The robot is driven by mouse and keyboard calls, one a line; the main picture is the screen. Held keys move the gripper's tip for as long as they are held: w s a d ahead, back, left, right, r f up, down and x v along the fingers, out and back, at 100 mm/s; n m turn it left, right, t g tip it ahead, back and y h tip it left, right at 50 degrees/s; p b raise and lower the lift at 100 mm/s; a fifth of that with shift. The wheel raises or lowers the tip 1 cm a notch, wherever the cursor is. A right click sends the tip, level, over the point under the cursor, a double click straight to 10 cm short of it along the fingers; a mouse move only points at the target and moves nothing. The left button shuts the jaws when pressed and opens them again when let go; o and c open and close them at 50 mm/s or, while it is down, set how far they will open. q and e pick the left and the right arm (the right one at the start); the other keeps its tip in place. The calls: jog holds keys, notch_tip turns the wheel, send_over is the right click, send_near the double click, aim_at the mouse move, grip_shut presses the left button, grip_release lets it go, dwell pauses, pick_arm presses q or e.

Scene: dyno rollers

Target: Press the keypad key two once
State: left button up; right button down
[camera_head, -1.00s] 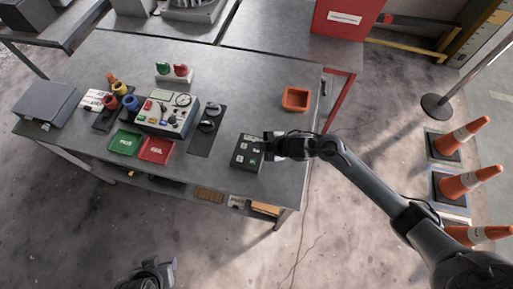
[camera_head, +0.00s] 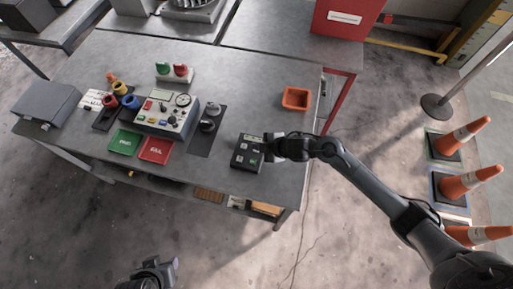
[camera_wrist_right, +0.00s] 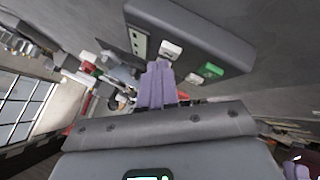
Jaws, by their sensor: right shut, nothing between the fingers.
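The dark keypad (camera_head: 246,155) lies near the table's front right edge in the head view, with small white and green keys. It fills the top of the right wrist view (camera_wrist_right: 205,28), where a white key (camera_wrist_right: 171,50) and a green key (camera_wrist_right: 211,71) show; key numbers are not readable. My right gripper (camera_head: 268,149) is over the keypad's right side. Its purple fingers (camera_wrist_right: 158,68) are shut and empty, tips close by the keys; contact cannot be told. My left gripper (camera_head: 172,268) is at the bottom edge, away from the table, its jaws unclear.
An orange bin (camera_head: 296,98) stands behind right. The table between bin and knobs is clear.

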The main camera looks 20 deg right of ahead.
jog(key=shift+f, duration=0.4)
jog(key=shift+r, duration=0.15)
dwell(0.5)
jog(key=shift+r+p, duration=0.65)
jog(key=shift+p, duration=0.1)
jog(key=shift+r, duration=0.15)
notch_tip(320, 180, up, 5)
jog(key=p, duration=0.5)
dwell(0.5)
